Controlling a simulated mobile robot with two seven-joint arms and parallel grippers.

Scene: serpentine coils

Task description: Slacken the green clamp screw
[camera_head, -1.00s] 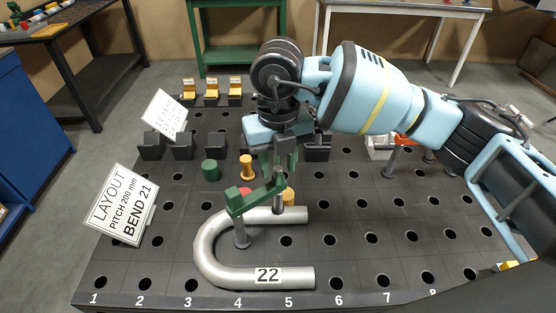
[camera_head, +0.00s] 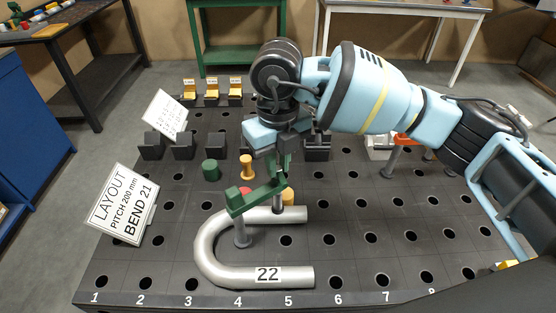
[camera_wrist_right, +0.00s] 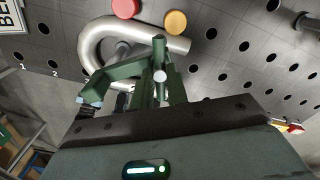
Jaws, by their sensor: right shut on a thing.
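The green clamp (camera_head: 258,196) stands on a grey post over the silver U-shaped pipe (camera_head: 207,250) tagged 22. It also shows in the wrist view (camera_wrist_right: 110,80). Its upright green screw (camera_head: 283,172) rises at the arm's right end. My right gripper (camera_head: 284,158) comes down from above and is shut on the screw's top. In the wrist view a green bar with a pale round end (camera_wrist_right: 160,76) lies between the fingers, which partly hide it. My left gripper is not in view.
A red peg (camera_head: 245,191) and a yellow peg (camera_head: 288,193) stand beside the pipe. A green cylinder (camera_head: 210,170) and an orange spool (camera_head: 246,166) stand behind. Black blocks (camera_head: 183,147) line the back. The holed table's right front is mostly clear.

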